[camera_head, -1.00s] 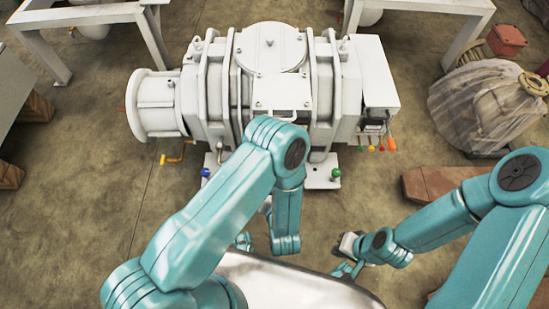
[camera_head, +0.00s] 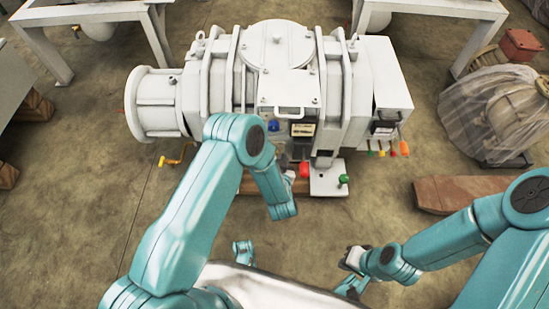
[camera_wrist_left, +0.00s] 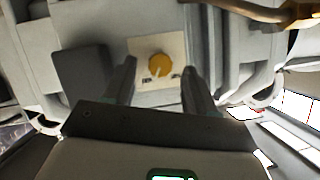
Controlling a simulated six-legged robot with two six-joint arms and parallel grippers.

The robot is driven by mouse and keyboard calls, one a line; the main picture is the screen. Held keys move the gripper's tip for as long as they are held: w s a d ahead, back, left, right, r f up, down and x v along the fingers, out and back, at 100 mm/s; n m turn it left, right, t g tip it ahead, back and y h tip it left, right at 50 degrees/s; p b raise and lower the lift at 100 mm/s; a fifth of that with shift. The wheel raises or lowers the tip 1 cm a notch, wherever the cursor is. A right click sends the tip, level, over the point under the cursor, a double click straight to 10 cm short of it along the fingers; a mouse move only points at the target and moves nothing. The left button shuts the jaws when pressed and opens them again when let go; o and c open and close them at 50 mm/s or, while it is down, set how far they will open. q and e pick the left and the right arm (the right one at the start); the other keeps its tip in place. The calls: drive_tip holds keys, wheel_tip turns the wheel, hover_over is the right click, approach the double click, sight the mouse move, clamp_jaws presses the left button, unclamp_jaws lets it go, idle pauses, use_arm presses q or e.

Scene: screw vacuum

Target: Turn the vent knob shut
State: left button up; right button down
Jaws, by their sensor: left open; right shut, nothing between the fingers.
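In the left wrist view, a round yellow knob (camera_wrist_left: 160,65) with a pale pointer mark sits on a beige plate (camera_wrist_left: 143,45) with small markings, too small to read. My left gripper (camera_wrist_left: 159,67) is open, its fingers either side of the knob in the picture. I cannot tell how far the fingertips are from it; no contact shows. In the head view my left gripper is hidden behind its own arm, in front of the white vacuum machine (camera_head: 277,45). I cannot pick out the yellow knob there. My right gripper (camera_head: 352,270) is shut and empty, low, away from the machine.
On the machine's front are a blue knob (camera_head: 273,126), a red knob (camera_head: 304,169), a green knob (camera_head: 343,180) and a yellow crank handle (camera_head: 177,160). A wooden block (camera_head: 450,193) and a wrapped machine (camera_head: 500,115) stand right.

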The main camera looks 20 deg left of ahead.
use_arm(q)
drive_tip(key=shift+x, duration=0.75)
use_arm(e)
drive_tip(key=shift+f, duration=0.25)
use_arm(q)
clamp_jaws()
drive_tip(key=shift+a, duration=0.1)
drive_tip(key=shift+s+a+f+n+t+h+b, duration=0.15)
drive_tip(key=shift+n+t+h+b, duration=0.35)
drive_tip(key=shift+n+h+b, duration=0.95)
drive_tip(key=shift+w+a+n+t+h+b, duration=0.15)
drive_tip(key=shift+n+t+h+b, duration=0.5)
drive_tip(key=shift+n, duration=1.5)
drive_tip(key=shift+s+a+f+n+t+h+b, duration=0.1)
drive_tip(key=shift+s+a+n+t+h+b, duration=0.2)
drive_tip(key=shift+n+h+b, duration=1.25)
use_arm(e)
drive_tip(key=w+d+f+t, duration=0.1)
drive_tip(key=w+f, duration=0.3)
drive_tip(key=f, duration=0.2)
drive_tip(key=shift+f+p, duration=0.2)
drive_tip(key=shift+p, duration=0.1)
use_arm(q)
drive_tip(key=shift+w+d+n+y, duration=0.1)
drive_tip(key=shift+w+n+y, duration=0.05)
drive_tip(key=shift+n+y, duration=0.2)
use_arm(e)
drive_tip(key=shift+t+h, duration=0.3)
